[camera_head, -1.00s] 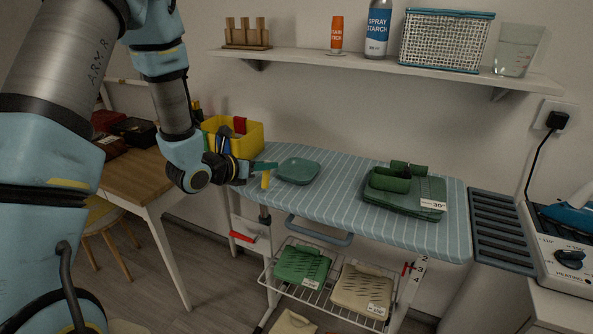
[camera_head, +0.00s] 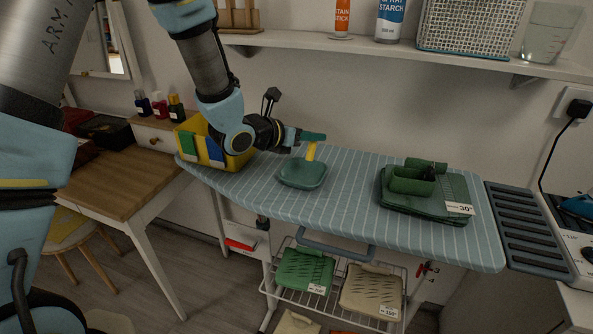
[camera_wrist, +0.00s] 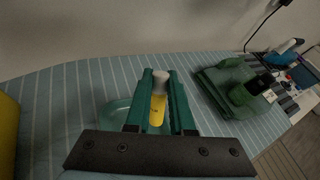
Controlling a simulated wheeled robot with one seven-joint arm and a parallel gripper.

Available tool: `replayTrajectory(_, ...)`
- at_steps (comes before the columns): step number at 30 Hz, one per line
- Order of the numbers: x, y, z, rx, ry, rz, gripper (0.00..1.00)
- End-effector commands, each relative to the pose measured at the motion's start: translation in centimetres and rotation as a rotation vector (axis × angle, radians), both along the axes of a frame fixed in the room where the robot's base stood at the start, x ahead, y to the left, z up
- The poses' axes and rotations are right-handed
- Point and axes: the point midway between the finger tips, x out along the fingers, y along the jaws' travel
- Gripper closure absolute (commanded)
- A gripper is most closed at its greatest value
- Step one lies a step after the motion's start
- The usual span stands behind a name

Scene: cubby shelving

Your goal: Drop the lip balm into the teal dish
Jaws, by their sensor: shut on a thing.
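The lip balm (camera_head: 311,151) is a small yellow tube; the wrist view shows it with a pale grey end (camera_wrist: 158,101). My gripper (camera_head: 318,137) has teal fingers and is shut on the lip balm, which hangs below the fingertips. In the wrist view my gripper (camera_wrist: 158,98) has a finger on each side of the tube. The teal dish (camera_head: 303,173) is a shallow rounded square on the striped ironing board. The lip balm is above the dish's back right part in the head view. In the wrist view the fingers hide much of the dish (camera_wrist: 113,112).
The striped ironing board (camera_head: 350,215) has free room around the dish. A yellow bin (camera_head: 207,151) stands at its left end. Folded green cloths (camera_head: 435,205) with green items on top lie to the right. A wall shelf (camera_head: 440,58) with bottles and a basket hangs above.

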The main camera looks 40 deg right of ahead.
Motion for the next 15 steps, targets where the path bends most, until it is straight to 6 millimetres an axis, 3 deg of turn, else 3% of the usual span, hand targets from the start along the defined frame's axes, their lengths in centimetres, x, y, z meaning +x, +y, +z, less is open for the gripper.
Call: replayTrajectory(15,0.0,0.0,-5.2,0.001,0.001,0.0,1.0)
